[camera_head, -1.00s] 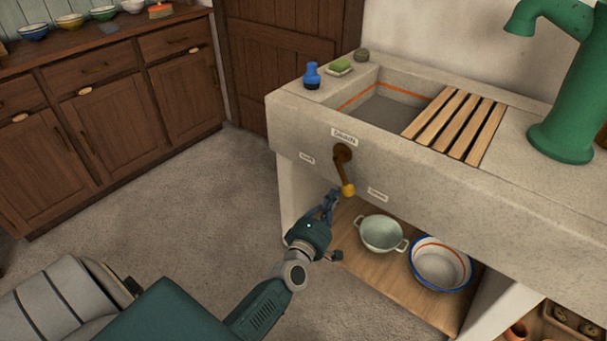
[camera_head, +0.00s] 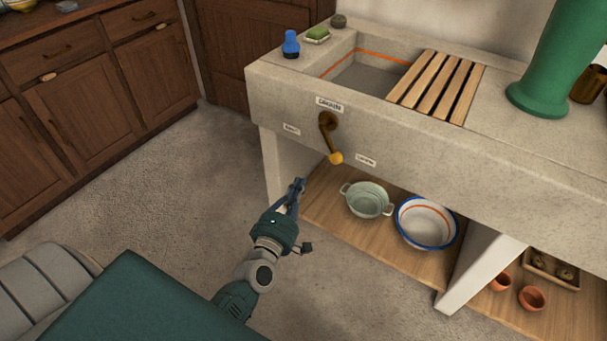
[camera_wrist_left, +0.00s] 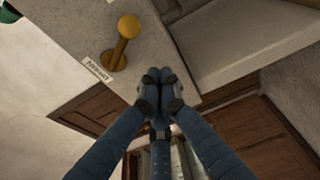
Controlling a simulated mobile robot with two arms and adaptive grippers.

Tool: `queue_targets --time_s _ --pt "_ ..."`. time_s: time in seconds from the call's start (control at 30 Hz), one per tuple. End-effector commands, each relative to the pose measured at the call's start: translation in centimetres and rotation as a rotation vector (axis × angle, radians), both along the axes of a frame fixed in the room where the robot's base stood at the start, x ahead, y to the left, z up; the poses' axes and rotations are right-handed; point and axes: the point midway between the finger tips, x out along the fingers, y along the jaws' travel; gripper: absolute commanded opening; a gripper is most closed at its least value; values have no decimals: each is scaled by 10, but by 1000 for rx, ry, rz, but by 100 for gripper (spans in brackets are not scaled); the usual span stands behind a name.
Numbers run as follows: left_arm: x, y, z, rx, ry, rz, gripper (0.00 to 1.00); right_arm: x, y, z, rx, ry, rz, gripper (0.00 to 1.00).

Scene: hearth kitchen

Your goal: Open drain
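The drain lever (camera_head: 328,132) is a brown crank with a yellow knob (camera_head: 336,158), mounted on the front of the stone sink (camera_head: 400,138). It hangs down, leaning slightly right. A label (camera_head: 329,104) sits above it, with smaller labels to its left (camera_head: 291,129) and right (camera_head: 366,160). My left gripper (camera_head: 297,186) is below and left of the knob, apart from it. In the left wrist view, its blue fingers (camera_wrist_left: 160,78) meet at the tips with nothing visible between them; the yellow knob (camera_wrist_left: 129,27) is up and left of them. My right gripper is not seen.
The sink basin (camera_head: 365,75) has wooden slats (camera_head: 437,85) at its right. Below, a shelf (camera_head: 325,206) holds a pale green colander (camera_head: 367,199) and a white-and-blue bowl (camera_head: 426,222). A stone support (camera_head: 482,265) stands to the right. The floor at left is open.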

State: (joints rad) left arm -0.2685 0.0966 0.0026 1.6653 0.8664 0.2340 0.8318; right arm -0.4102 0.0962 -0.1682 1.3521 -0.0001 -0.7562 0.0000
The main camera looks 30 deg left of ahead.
Motion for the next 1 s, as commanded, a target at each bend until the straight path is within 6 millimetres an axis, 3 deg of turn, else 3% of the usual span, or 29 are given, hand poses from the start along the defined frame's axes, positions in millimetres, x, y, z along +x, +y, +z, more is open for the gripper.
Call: queue_targets --time_s 0.2,0.8,0.87,1.0 --pt "-21 -3 2 1 0 -1 0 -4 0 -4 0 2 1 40" --pt "-23 -5 2 5 2 -5 0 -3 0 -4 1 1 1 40" --pt "-23 -11 2 23 13 -26 0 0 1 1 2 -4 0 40" --pt "-27 -55 -1 164 100 -177 0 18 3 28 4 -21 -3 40"
